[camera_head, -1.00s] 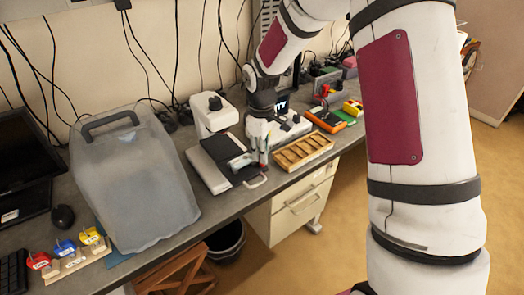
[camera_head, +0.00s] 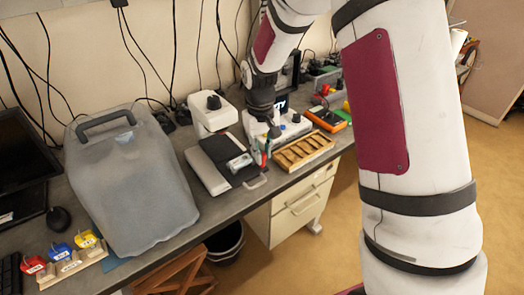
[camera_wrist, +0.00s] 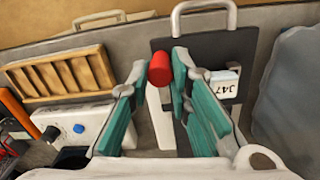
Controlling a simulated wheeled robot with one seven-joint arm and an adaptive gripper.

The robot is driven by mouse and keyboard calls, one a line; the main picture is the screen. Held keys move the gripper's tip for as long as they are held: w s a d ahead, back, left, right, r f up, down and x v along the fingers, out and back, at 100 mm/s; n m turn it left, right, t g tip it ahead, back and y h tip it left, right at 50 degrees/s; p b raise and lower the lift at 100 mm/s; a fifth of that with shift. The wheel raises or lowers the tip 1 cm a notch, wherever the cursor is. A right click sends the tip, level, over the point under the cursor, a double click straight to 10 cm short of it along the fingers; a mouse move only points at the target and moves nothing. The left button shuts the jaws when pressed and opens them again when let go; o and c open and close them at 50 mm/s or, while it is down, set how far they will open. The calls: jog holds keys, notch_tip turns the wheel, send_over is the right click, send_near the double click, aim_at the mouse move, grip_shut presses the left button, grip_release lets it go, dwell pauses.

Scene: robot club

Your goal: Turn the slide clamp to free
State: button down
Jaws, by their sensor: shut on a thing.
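The black plate (camera_wrist: 205,50) with a grey loop handle lies on the bench and carries a white block (camera_wrist: 222,84) marked "J47". A red knob (camera_wrist: 160,70), which looks like the slide clamp's handle, stands by the plate's left edge in the wrist view. My gripper (camera_wrist: 158,76) has teal pads, and its fingertips are shut on the red knob from both sides. In the head view my gripper (camera_head: 263,150) is at the right side of the plate (camera_head: 236,160). Which way the clamp is turned is hard to tell.
A wooden slotted tray (camera_head: 303,151) and a white box with knobs (camera_head: 285,130) stand close to the right. A white instrument (camera_head: 211,113) stands behind the plate. A big grey covered case (camera_head: 132,180) stands to the left. The bench's front edge is close.

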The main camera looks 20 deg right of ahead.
dwell(0.4)
jog(key=c, duration=1.4)
grip_release()
jog(key=shift+a, duration=0.1)
jog(key=shift+c, duration=0.2)
notch_tip(320, 180, up, 12)
jog(key=shift+a, duration=0.15)
jog(key=shift+s+r, duration=0.1)
jog(key=s+r+m+t, duration=0.1)
jog(key=s+r+t, duration=0.2)
jog(key=s+r, duration=0.85)
jog(key=s+f+t+b, duration=0.1)
jog(key=s+t, duration=0.1)
jog(key=s, duration=1.1)
jog(key=shift+s+d+m+t, duration=0.3)
jog(key=shift+d+m, duration=0.1)
jog(key=shift+d, duration=0.05)
